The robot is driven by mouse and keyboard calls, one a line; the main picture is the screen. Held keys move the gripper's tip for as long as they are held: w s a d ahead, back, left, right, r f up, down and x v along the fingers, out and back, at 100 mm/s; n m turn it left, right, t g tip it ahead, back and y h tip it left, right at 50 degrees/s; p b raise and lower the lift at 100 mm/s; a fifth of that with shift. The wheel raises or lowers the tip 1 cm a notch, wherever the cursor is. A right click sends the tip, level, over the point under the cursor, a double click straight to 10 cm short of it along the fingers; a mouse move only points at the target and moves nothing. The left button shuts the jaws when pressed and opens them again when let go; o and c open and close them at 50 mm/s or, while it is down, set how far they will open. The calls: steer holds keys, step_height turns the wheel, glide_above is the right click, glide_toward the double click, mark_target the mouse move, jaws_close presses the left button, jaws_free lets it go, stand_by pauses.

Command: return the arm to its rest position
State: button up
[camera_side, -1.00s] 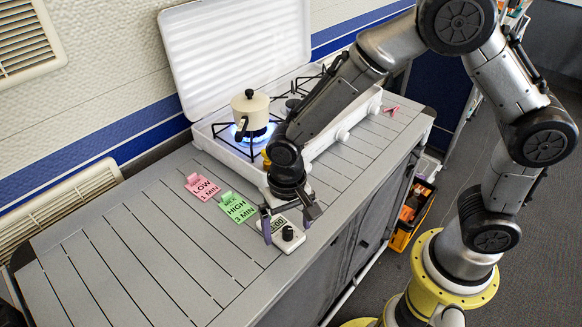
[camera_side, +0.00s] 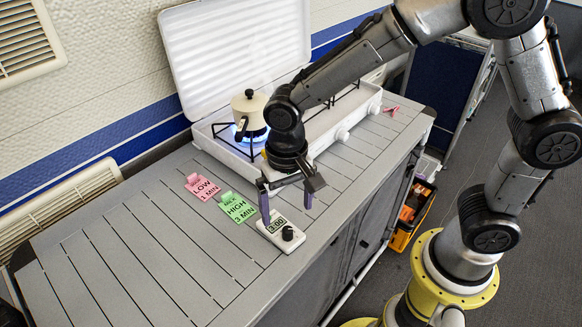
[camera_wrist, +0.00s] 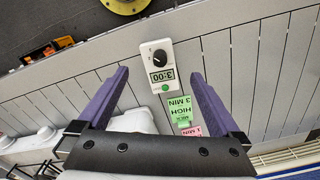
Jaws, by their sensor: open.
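My gripper (camera_side: 286,205) is open and empty above the grey slatted counter (camera_side: 130,262). Its two purple fingers are spread apart in the wrist view (camera_wrist: 160,85). The white timer (camera_side: 270,226) with a black knob lies on the counter just below the fingers, apart from them. Its display reads 3:00; the timer (camera_wrist: 149,66) shows beyond and between the fingertips in the wrist view, with a green button.
A cream pot (camera_side: 250,109) stands on the stove's lit blue burner, under the raised white lid (camera_side: 235,50). A pink LOW card (camera_side: 202,186) and green HIGH card (camera_side: 237,207) lie left of my gripper. The counter's left part is clear.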

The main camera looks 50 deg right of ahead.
steer(key=shift+d+r, duration=0.1)
steer(key=s+d+r+m+t, duration=0.1)
steer(key=d+r+t, duration=0.1)
steer(key=d+r, duration=0.4)
steer(key=s+d+r+t, duration=0.15)
steer(key=d+r, duration=0.25)
steer(key=r, duration=0.4)
steer(key=s+d+n+t, duration=0.1)
steer(key=s+d+n, duration=0.1)
steer(key=s, duration=0.4)
steer(key=s+d+n+t, duration=0.1)
steer(key=s+d+n, duration=0.1)
steer(key=s, duration=0.4)
steer(key=shift+s+d+n, duration=0.15)
steer(key=shift+d+n, duration=0.15)
steer(key=shift+n, duration=0.5)
